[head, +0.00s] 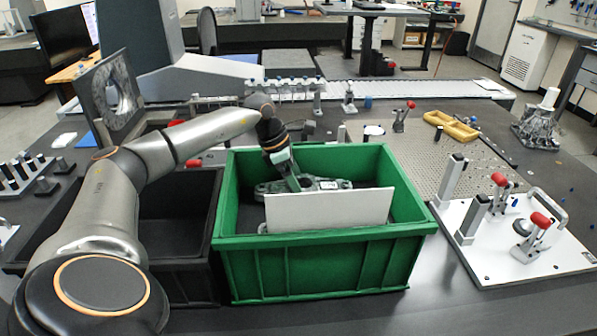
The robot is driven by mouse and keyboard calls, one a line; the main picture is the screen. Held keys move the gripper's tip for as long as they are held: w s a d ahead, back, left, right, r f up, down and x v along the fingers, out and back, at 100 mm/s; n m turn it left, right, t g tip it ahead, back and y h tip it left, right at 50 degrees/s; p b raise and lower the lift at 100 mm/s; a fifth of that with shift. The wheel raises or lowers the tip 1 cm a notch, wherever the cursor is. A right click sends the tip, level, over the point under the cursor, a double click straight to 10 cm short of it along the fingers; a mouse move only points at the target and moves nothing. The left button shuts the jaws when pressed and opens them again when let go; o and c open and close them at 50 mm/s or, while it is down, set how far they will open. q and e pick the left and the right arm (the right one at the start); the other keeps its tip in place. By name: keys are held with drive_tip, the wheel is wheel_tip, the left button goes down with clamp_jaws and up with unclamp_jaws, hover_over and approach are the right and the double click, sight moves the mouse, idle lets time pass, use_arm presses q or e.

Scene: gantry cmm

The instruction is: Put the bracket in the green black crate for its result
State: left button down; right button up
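The green crate (325,262) stands at the front middle, and the black crate (185,275) stands against its left side, partly behind my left arm. A grey metal bracket (328,184) with rounded ends is inside the green crate, low behind a white panel (330,209). The panel hides its near part. My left gripper (292,183) points down into the green crate at the left part of the bracket. Its fingertips blend with the grey metal, so I cannot tell whether they grip it. My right gripper is out of view.
A white fixture plate (510,262) with red-handled toggle clamps lies right of the green crate. Behind are a perforated plate (465,160), a yellow frame (452,126) and a grey casting (538,125). A grey part with a round hole (92,112) stands at left.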

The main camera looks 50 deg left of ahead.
use_arm(q)
drive_tip(key=shift+f+b, duration=0.4)
drive_tip(key=shift+f, duration=0.1)
unclamp_jaws()
drive_tip(key=shift+f, duration=0.1)
drive_tip(key=p+v, duration=0.1)
drive_tip(key=v, duration=1.1)
drive_tip(key=shift+r, duration=0.35)
